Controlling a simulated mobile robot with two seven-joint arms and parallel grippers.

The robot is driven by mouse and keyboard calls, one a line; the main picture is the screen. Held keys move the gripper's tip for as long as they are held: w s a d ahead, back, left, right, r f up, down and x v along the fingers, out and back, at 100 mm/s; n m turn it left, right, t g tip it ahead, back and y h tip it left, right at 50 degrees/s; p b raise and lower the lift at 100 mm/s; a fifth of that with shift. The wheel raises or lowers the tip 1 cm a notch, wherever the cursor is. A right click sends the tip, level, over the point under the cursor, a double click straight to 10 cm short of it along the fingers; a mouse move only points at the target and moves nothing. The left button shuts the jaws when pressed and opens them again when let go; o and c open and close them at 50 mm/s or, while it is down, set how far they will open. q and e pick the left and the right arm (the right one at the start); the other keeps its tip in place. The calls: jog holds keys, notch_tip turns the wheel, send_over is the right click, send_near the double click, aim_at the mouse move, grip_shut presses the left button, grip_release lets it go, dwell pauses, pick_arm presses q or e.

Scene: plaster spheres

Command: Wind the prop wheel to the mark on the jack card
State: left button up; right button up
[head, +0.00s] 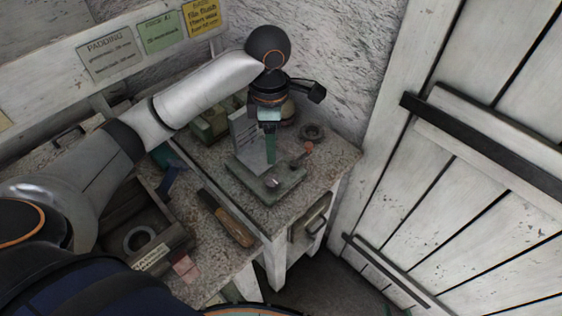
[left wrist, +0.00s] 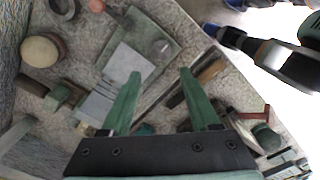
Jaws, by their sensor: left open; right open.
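A pale upright panel (head: 246,134) stands behind the plate. My left gripper (head: 270,158) points down over the plate, and its green fingers (left wrist: 160,74) are apart and empty, short of the wheel. A green card (head: 160,32) hangs between a grey card (head: 111,52) and a yellow card (head: 202,16). I cannot tell which is the jack card, nor make out its mark. My right gripper is not identifiable.
A dark ring (head: 312,132) and a small reddish ball (head: 308,147) lie right of the plate. A wooden-handled tool (head: 232,226) lies near the bench's front edge. A tray (head: 152,262) at left holds another ring. A plank door (head: 450,170) is at right.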

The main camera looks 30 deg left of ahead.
aim_at(272, 179)
pick_arm(q)
notch_tip(272, 179, down, 12)
jog(key=shift+s+f, duration=0.15)
dwell(0.4)
jog(key=shift+c, duration=0.4)
grip_shut()
